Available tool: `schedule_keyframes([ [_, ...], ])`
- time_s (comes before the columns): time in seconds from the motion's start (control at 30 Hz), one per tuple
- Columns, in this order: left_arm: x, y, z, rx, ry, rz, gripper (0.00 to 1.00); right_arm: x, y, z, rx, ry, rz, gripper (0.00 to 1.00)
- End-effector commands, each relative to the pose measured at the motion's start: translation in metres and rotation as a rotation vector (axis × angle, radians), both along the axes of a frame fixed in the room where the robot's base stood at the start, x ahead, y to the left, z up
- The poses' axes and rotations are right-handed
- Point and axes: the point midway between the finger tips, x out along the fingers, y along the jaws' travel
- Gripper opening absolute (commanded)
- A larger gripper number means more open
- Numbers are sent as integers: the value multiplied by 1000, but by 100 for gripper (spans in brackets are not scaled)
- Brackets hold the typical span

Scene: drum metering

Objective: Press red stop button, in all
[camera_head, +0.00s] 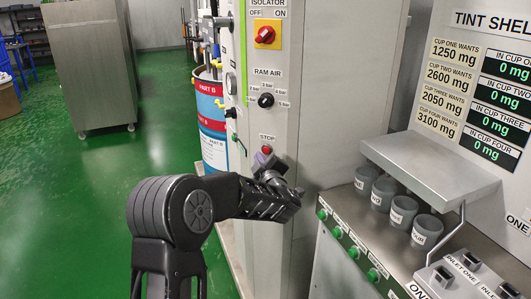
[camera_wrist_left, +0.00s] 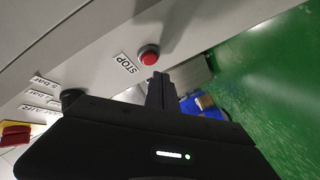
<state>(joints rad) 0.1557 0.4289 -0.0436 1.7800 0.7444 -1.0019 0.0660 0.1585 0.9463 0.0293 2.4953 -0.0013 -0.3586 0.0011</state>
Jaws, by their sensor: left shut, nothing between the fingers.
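The red stop button (camera_head: 266,149) sits on the grey cabinet front under a STOP label (camera_head: 267,138). It also shows in the left wrist view (camera_wrist_left: 148,56), a red cap on a round base beside its label. My left gripper (camera_head: 264,158) is shut and empty, its tips just below the button in the head view. In the left wrist view its fingers (camera_wrist_left: 158,82) end close to the button, with a small gap in the picture; I cannot tell the depth between them. My right gripper is not in view.
Above the button are a ram air knob (camera_head: 266,100) and a red isolator switch on a yellow plate (camera_head: 265,35). To the right, grey cups (camera_head: 402,211) stand under a metal shelf (camera_head: 430,165). A blue-and-red drum (camera_head: 211,120) stands left of the cabinet front. Green floor lies open at left.

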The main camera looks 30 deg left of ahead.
Motion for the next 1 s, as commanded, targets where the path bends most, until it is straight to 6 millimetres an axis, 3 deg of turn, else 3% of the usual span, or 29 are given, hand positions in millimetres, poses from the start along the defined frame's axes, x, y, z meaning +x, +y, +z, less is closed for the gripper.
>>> schedule_keyframes([
  [0.43,-40,-7,-1,0,0,0,0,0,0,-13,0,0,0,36],
  [1.0,-42,-8,0,0,0,0,0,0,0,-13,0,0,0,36],
])
